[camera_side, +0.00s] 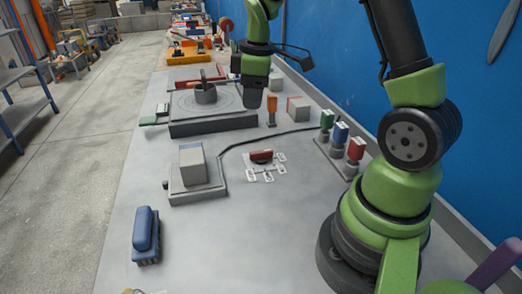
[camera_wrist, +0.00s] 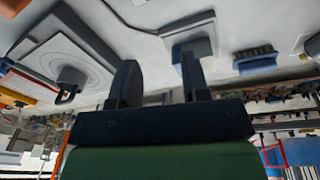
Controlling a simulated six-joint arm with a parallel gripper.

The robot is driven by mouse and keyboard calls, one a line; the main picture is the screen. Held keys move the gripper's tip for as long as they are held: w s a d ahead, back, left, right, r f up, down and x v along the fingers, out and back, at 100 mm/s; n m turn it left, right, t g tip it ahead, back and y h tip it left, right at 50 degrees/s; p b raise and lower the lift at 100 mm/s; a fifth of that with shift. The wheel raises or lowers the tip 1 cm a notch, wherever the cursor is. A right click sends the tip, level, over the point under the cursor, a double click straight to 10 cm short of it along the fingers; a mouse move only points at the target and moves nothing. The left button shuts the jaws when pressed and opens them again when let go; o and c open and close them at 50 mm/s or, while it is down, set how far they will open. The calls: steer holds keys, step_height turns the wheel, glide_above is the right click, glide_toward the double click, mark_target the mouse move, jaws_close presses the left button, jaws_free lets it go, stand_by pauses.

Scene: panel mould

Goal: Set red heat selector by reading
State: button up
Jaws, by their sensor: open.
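A red selector (camera_side: 261,155) lies low on the grey bench with several white label tags (camera_side: 268,175) around it; their marks are too small to read.
A grey plate (camera_side: 215,123) with a round pot is behind. A blue brush-like object (camera_side: 146,236) lies at front left.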

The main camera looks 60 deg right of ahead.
mark_target(261, 151)
steer(key=d+f+n, duration=0.1)
steer(key=f, duration=0.5)
steer(key=d+f+n+g, duration=0.1)
steer(key=d+f, duration=0.1)
steer(key=f, duration=0.4)
steer(key=d+f, duration=0.1)
steer(key=f, duration=0.4)
steer(key=shift+w+d+f+n+g, duration=0.2)
steer(key=shift+f+n+g, duration=0.1)
steer(key=shift+f+n, duration=0.1)
jaws_close()
